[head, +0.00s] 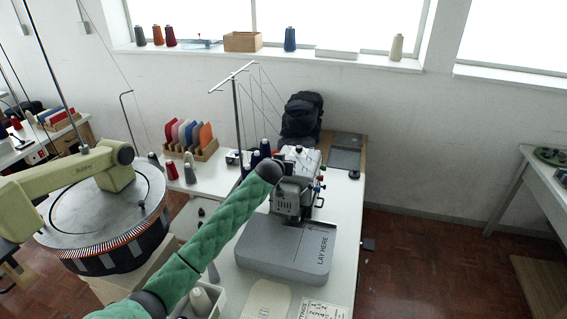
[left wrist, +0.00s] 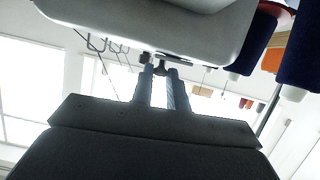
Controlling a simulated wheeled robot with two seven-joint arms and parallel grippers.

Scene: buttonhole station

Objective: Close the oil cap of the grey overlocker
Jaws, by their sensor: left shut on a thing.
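The grey overlocker (head: 293,200) stands on the white table, past the end of my green left arm. In the left wrist view a pale rounded machine body (left wrist: 160,22) fills the top. My left gripper (left wrist: 161,73) reaches up to its lower edge, its two fingers close together. It is shut on a small dark part between the fingertips, which looks like the oil cap (left wrist: 160,66); its shape and how far it is closed are hard to tell. In the head view my arm's end hides the left gripper and the cap. My right gripper is in neither view.
A grey platform marked LAY HERE (head: 285,258) lies in front of the overlocker. A dark bag (head: 301,115) stands at the back. A green machine (head: 85,172) on a round table is at left.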

